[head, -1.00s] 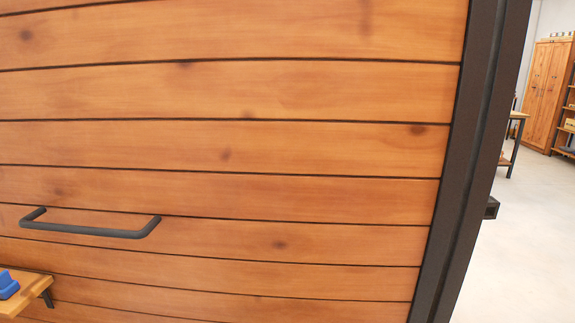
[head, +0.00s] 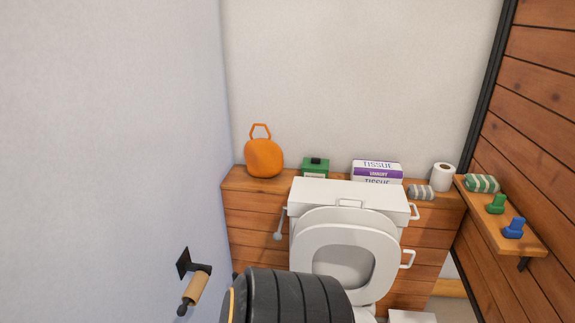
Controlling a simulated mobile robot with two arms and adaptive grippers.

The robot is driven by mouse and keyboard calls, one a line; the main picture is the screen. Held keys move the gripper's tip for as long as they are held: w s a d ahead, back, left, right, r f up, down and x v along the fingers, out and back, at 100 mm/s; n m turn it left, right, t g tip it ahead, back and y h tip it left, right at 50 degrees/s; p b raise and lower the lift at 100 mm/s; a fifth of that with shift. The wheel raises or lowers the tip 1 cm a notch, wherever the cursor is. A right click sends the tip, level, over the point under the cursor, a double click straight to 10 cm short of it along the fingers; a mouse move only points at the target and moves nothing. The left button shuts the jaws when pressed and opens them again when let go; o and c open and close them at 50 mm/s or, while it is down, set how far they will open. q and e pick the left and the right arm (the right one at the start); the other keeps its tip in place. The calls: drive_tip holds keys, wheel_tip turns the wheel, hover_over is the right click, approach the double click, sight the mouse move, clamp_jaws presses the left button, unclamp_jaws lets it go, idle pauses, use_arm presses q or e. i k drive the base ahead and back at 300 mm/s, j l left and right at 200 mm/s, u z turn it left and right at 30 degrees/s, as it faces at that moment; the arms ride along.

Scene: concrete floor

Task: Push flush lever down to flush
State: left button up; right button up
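A white toilet (head: 384,250) stands against the wooden ledge in the head view, with its lid and seat ring raised. Its tank (head: 310,193) is behind the lid. A small grey flush lever (head: 279,231) hangs at the left side of the tank, pointing down and slightly left. Nothing touches the lever. Neither of my grippers is in view. A dark ribbed part of my own arm crosses the bottom middle and hides the lower left of the toilet.
A black holder with an empty cardboard roll (head: 196,286) juts from the left wall. The wooden ledge (head: 240,182) carries an orange bag (head: 263,158), a green box (head: 315,167), tissue packs (head: 377,171) and a white roll (head: 444,176). A wooden shelf (head: 528,246) is on the right wall.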

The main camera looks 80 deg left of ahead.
sight(277, 236)
drive_tip(key=u, duration=2.8)
